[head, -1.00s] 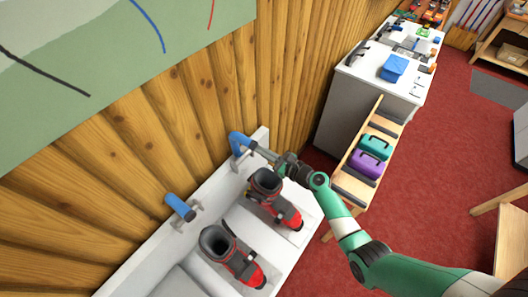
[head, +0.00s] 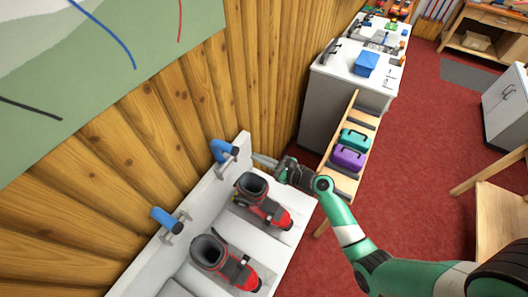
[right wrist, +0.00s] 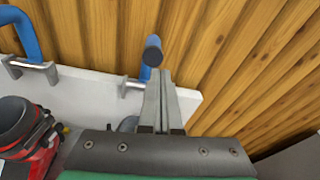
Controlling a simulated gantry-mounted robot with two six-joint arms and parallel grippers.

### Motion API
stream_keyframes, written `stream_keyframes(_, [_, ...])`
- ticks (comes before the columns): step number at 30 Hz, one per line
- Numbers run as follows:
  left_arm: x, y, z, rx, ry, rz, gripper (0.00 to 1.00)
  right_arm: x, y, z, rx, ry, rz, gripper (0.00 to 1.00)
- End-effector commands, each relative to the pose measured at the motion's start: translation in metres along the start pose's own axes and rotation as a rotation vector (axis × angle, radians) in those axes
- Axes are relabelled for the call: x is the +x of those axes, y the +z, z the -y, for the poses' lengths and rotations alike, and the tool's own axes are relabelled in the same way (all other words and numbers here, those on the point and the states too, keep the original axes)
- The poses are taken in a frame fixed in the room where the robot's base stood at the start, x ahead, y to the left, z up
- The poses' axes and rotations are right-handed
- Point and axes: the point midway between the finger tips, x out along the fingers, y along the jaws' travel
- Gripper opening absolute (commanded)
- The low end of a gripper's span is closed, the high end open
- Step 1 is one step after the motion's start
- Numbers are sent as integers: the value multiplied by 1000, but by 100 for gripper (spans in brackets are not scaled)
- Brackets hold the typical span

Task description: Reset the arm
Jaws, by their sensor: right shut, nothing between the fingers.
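My right arm is green and white and comes in from the lower right of the head view. Its gripper (head: 264,160) is shut and empty, beside the white bench's back panel, near the blue-handled lever (head: 222,150). In the right wrist view the two fingers (right wrist: 160,76) lie together, pointing toward the wood wall, with the blue handle (right wrist: 153,52) behind their tips. A small gap seems to separate fingers and lever in the head view. My left gripper is not in view.
Two red and black boots (head: 262,200) (head: 222,262) stand on the white bench (head: 290,238). A second blue lever (head: 165,219) is further left. A wooden rack (head: 338,185) holds teal (head: 355,140) and purple (head: 347,158) cases. A white counter (head: 335,78) stands behind.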

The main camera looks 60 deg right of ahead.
Motion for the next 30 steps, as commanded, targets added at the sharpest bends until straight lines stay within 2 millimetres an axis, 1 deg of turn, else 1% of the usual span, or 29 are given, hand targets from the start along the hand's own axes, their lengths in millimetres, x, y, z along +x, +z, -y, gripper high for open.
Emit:
stream_keyframes(1, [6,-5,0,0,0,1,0,-8,10,2,-1,-3,-1,0])
stream_keyframes(3, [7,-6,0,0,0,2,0,-14,16,2,-1,-1,0,0])
stream_keyframes(7, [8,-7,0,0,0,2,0,-20,20,3,0,-1,-2,0])
stream_keyframes(19, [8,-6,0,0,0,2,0,-20,20,2,1,1,-2,0])
stream_keyframes(21, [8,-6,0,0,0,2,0,-16,23,-6,-4,19,3,0])
stream_keyframes(22, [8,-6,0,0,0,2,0,-12,29,-10,-12,31,13,0])
stream_keyframes(23, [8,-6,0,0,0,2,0,-6,38,-15,-24,47,28,0])
stream_keyframes(25, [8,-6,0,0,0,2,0,10,70,-27,-63,87,82,0])
stream_keyframes(26, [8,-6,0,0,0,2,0,17,89,-34,-86,105,115,0])
stream_keyframes(27, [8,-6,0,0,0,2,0,25,119,-42,-127,125,166,0])
stream_keyframes(29, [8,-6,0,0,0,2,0,35,170,-57,-211,147,247,0])
stream_keyframes(30, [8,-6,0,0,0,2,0,38,205,-68,-278,155,302,0])
